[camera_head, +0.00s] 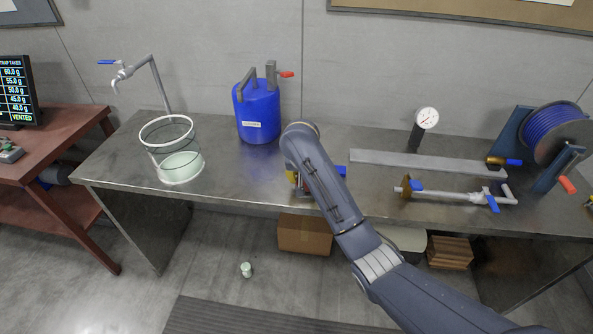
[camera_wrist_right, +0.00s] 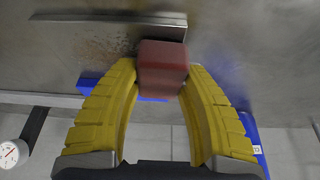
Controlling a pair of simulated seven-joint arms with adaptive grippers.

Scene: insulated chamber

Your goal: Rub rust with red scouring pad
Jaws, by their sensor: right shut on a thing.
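My right gripper (camera_head: 292,178) is over the middle of the metal workbench (camera_head: 220,170) in the head view, mostly hidden behind my own arm. In the right wrist view its two yellow fingers (camera_wrist_right: 162,84) are shut on a red block-shaped scouring pad (camera_wrist_right: 162,66), one finger on each side. Brownish rust staining (camera_wrist_right: 118,46) shows on the metal surface beside the pad. I cannot tell whether the pad touches that surface. My left gripper is not in view.
A blue jug (camera_head: 258,112) and a glass vessel (camera_head: 170,150) stand left of the gripper. To the right are a flat metal bar (camera_head: 430,164), a valved pipe (camera_head: 450,196), a gauge (camera_head: 427,118) and a hose reel (camera_head: 550,130). A blue part (camera_head: 341,171) lies close by the gripper.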

